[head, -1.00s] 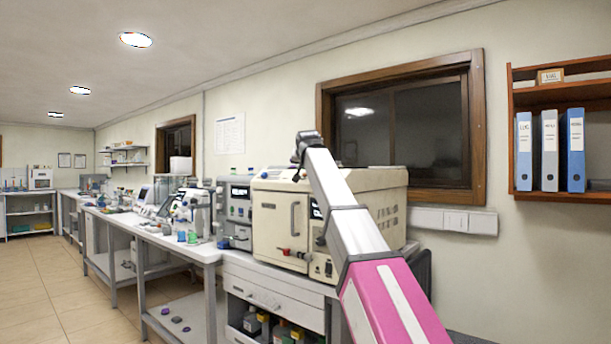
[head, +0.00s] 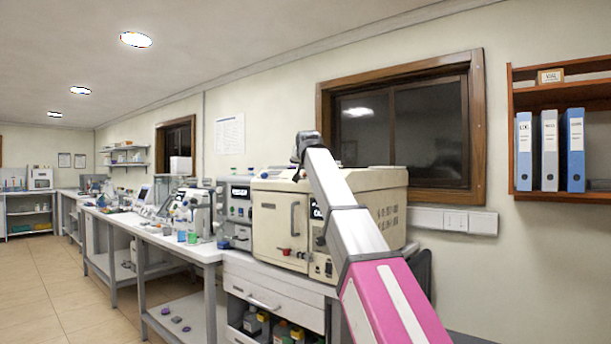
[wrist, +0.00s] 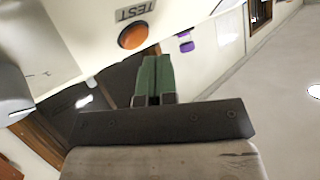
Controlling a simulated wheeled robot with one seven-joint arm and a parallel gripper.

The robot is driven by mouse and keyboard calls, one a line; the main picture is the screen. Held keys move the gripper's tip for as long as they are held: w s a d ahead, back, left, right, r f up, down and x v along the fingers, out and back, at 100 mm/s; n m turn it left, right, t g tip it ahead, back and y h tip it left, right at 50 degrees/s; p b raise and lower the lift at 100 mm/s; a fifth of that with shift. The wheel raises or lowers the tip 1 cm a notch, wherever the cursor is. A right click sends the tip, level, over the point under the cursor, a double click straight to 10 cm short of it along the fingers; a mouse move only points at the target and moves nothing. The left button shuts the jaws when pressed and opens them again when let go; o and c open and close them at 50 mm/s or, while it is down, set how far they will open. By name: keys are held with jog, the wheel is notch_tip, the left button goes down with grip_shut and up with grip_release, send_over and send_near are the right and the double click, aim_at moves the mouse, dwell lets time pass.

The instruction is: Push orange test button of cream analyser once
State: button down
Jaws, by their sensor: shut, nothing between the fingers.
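The cream analyser (head: 271,225) stands on the bench in the middle of the head view, partly covered by my arm. In the wrist view its pale panel (wrist: 95,25) fills the upper left. The round orange test button (wrist: 132,36) shows there beside a grey TEST label. My gripper (wrist: 156,60) is shut and empty, its two green fingers side by side. The fingertips appear just below and right of the button in the picture, with a small gap. I cannot tell the depth between them. My gripper is not visible in the head view.
A grey instrument with a display (head: 236,207) stands left of the analyser. Benches with lab equipment (head: 185,210) run to the far left. Bottles (head: 255,325) stand on the shelf below. A framed window (head: 400,125) is on the wall behind. The tiled floor at left is clear.

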jog(key=shift+w+d+f, duration=0.1)
jog(key=shift+f, duration=0.05)
dwell(0.5)
jog(key=shift+w+f, duration=0.1)
jog(key=shift+f, duration=0.05)
jog(key=shift+w+d+f, duration=0.2)
jog(key=shift+f, duration=0.15)
dwell(0.9)
jog(key=shift+r, duration=0.1)
dwell(0.4)
jog(key=shift+s+a+r, duration=0.3)
jog(key=shift+s+r, duration=0.1)
jog(key=shift+r, duration=0.15)
jog(key=shift+r, duration=0.15)
jog(key=r, duration=0.1)
jog(key=s+a+r, duration=0.1)
jog(key=s+r, duration=0.1)
jog(key=r, duration=0.1)
jog(key=shift+s+a, duration=0.1)
jog(key=shift+a, duration=0.25)
jog(key=shift+f, duration=0.1)
dwell(0.6)
